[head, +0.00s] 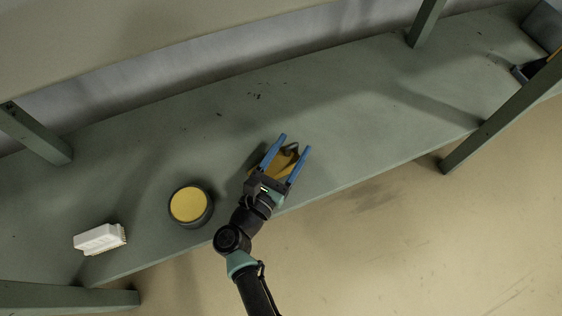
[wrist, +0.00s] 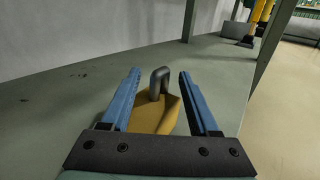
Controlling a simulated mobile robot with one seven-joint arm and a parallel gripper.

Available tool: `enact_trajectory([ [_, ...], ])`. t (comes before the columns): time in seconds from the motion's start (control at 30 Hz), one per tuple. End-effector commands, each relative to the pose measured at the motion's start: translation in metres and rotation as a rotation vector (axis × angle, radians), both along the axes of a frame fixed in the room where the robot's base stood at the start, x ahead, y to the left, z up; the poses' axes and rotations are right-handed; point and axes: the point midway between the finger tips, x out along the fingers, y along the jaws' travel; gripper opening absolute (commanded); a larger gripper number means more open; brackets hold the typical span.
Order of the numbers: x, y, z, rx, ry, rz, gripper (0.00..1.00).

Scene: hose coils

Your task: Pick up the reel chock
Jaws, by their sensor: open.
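The reel chock looks to be the yellow wedge-like block (head: 284,162) with a dark bent handle, lying on the green shelf (head: 340,100) near its front edge. It also shows in the wrist view as a yellow body (wrist: 152,116) with a grey hooked handle (wrist: 158,82) rising from it. My gripper (head: 296,142) is open, with its blue fingers on either side of the block as seen from above. In the wrist view my gripper (wrist: 158,75) has the handle between its fingers, with gaps on both sides. My gripper's palm hides the near part of the block.
A round dark tub with a yellow top (head: 189,205) stands left of my gripper. A white brush-like block (head: 100,238) lies farther left. Green posts (head: 425,22) rise from the shelf, one at the right front (head: 500,115). Dark items sit at the far right end. The shelf's middle is clear apart from small specks.

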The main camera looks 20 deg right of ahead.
Motion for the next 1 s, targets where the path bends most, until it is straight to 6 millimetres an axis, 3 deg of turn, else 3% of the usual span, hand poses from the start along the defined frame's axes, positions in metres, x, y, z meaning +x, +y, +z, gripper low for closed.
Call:
enact_trajectory([
  [0.13,-0.0001,0.0001,0.0005,0.0,0.0,0.0,0.59],
  [0.47,-0.0005,0.0005,0.0002,0.0,0.0,0.0,0.0],
  [1.0,-0.0005,0.0008,-0.0004,0.002,0.001,0.001,0.0],
])
